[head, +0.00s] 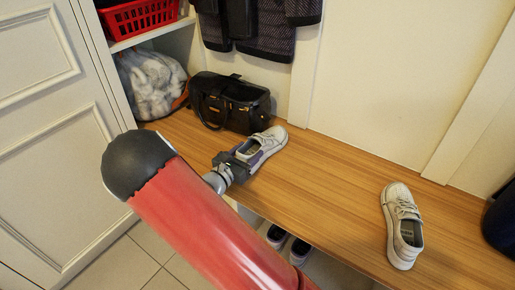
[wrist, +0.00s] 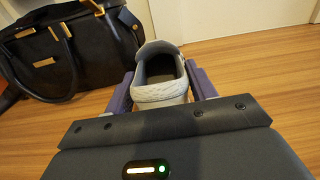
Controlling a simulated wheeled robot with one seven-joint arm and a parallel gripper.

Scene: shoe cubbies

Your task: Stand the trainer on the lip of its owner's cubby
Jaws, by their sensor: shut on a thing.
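A white-grey trainer (head: 265,143) is at the back left of the wooden bench, its toe towards the back. My gripper (head: 240,164) is shut on its heel end, one finger on each side. In the wrist view the trainer (wrist: 161,75) sits between the purple-grey fingers, its dark opening facing up. I cannot tell whether its sole touches the bench. A similar white-grey shoe (head: 402,226) stands alone on the bench at the right. I see no cubby with an owner's mark; the space under the bench is mostly hidden by my arm.
The wooden bench top (head: 330,195) is clear between the two shoes. A black bag (head: 230,103) stands just left of the held trainer. Dark shoes (head: 287,243) show below the bench's front edge. A plastic bag (head: 152,85) and red basket (head: 140,16) are at the left.

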